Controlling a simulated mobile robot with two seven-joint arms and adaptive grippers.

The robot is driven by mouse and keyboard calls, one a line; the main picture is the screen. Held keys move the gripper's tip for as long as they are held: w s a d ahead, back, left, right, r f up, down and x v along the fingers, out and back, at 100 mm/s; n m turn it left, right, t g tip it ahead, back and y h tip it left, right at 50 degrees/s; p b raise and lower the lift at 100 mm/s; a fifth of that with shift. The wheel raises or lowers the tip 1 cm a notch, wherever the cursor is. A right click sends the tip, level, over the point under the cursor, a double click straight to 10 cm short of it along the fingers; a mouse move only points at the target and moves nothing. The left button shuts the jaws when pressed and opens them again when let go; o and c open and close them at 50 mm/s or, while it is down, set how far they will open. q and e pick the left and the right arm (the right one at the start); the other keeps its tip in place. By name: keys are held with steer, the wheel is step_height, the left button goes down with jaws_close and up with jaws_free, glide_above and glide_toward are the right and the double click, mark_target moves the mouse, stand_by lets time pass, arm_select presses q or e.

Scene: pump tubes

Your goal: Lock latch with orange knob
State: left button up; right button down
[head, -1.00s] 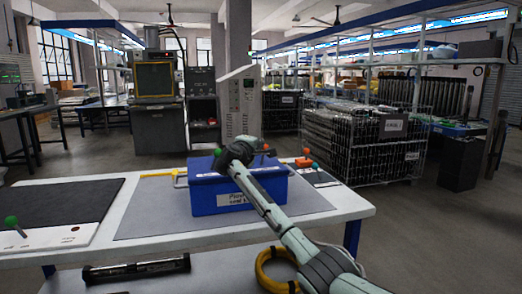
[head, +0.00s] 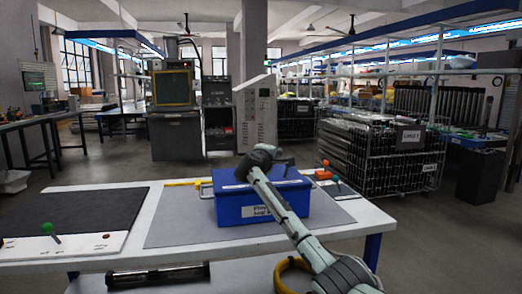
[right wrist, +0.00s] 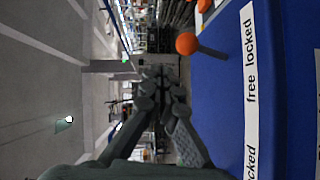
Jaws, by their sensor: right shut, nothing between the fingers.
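The blue box (head: 230,208) with a white label stands on the table, partly covered by my right arm. In the right wrist view, an orange knob (right wrist: 187,43) on a short dark lever (right wrist: 213,53) stands out from the box's blue face (right wrist: 215,110). A white strip (right wrist: 251,90) beside it reads "free" and "locked". My right gripper (right wrist: 160,85) is shut and empty, just apart from the knob in that view. In the head view the gripper is small and dark beyond my wrist, and the box's knobs cannot be made out. My left gripper is out of view.
A second orange knob (right wrist: 204,5) shows at the wrist view's top edge. A green knob (head: 47,228) stands on a board at left. The grey mat (head: 170,230) is clear in front.

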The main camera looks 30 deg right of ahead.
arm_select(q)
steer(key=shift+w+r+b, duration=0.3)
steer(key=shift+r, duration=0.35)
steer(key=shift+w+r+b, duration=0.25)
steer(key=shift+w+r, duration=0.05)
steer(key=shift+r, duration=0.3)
arm_select(e)
steer(key=r+v, duration=0.2)
steer(key=v, duration=0.8)
steer(key=shift+d, duration=0.3)
steer(key=shift+s+f, duration=0.1)
